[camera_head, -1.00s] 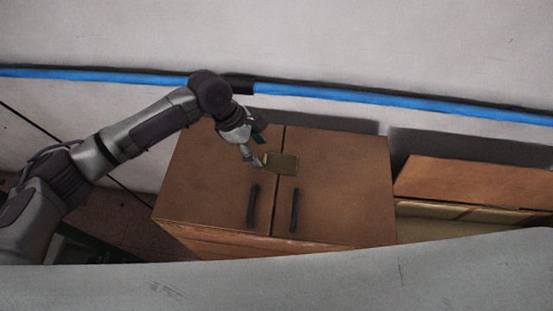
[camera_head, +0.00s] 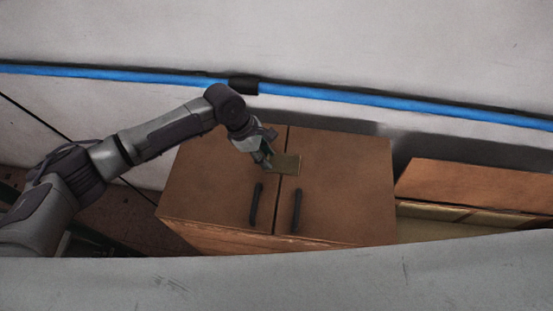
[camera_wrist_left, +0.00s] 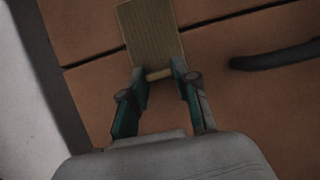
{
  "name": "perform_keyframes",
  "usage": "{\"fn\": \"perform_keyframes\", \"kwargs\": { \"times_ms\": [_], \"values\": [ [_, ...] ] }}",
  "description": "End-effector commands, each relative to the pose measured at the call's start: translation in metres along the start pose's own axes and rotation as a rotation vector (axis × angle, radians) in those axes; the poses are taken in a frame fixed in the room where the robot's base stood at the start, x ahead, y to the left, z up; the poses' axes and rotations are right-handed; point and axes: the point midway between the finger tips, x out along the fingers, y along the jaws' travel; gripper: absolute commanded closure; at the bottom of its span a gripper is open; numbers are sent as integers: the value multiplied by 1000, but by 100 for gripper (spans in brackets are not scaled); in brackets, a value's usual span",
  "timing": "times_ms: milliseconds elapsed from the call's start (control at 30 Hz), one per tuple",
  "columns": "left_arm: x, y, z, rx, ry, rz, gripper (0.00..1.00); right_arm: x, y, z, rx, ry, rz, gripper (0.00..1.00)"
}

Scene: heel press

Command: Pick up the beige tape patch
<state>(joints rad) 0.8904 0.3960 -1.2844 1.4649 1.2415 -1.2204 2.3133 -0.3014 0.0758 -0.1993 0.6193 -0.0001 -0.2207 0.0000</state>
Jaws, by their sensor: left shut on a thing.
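The beige tape patch (camera_head: 287,164) is a small flat rectangle over the seam between the two brown cabinet doors, near their far edge in the head view. In the left wrist view the patch (camera_wrist_left: 151,32) extends ahead from between the fingertips. My left gripper (camera_head: 268,162) is shut on its near edge, and its fingertips (camera_wrist_left: 160,74) show on both sides of that edge. I cannot tell whether the patch still touches the doors. My right gripper is not in view.
The brown cabinet (camera_head: 345,190) has two dark handles (camera_head: 255,204) (camera_head: 296,211) near the seam. An open cardboard box (camera_head: 470,186) stands to the right. A blue pipe (camera_head: 340,97) runs along the wall behind. A grey surface (camera_head: 280,285) fills the front.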

Motion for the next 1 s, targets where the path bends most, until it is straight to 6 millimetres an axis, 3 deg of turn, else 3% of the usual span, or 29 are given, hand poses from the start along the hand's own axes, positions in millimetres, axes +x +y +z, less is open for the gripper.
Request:
{"fn": "perform_keyframes", "kwargs": {
  "times_ms": [267, 467, 700, 1000],
  "values": [
    [-9, 1, 4, 1, -2, 2, 84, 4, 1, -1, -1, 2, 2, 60],
    [-38, 1, 16, 3, -3, 6, 87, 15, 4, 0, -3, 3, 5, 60],
    [-44, -2, 77, 7, -5, 2, 87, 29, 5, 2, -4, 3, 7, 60],
    [-53, -5, 131, 3, -2, 0, 87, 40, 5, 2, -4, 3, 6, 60]
  ]
}}
